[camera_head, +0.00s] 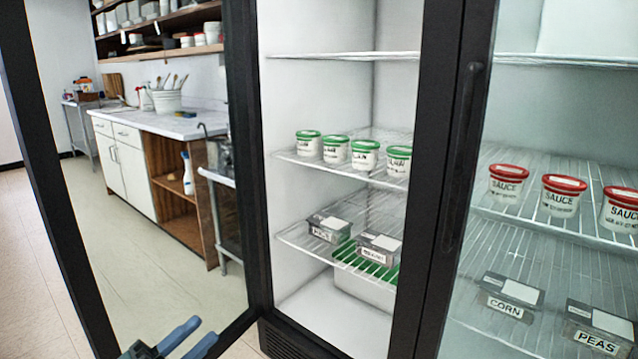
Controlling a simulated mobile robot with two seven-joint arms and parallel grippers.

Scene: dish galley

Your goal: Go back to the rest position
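My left gripper (205,328) shows at the bottom left edge of the head view, low in front of the open left fridge door. Its two blue fingers are apart with nothing between them. The rest of that arm is mostly out of frame. My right gripper is not in view. The fridge's left glass door (45,150) stands swung open to the left. The right glass door (452,190), with a dark handle, is shut. The gripper appears apart from the door frame.
Green-lidded tubs (365,155) stand on the left middle shelf, with labelled grey boxes (379,249) below. Red-lidded sauce tubs (560,196) and corn (508,296) and peas (598,328) boxes sit behind the right door. A counter (165,122) stands back left; floor (40,270) is clear.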

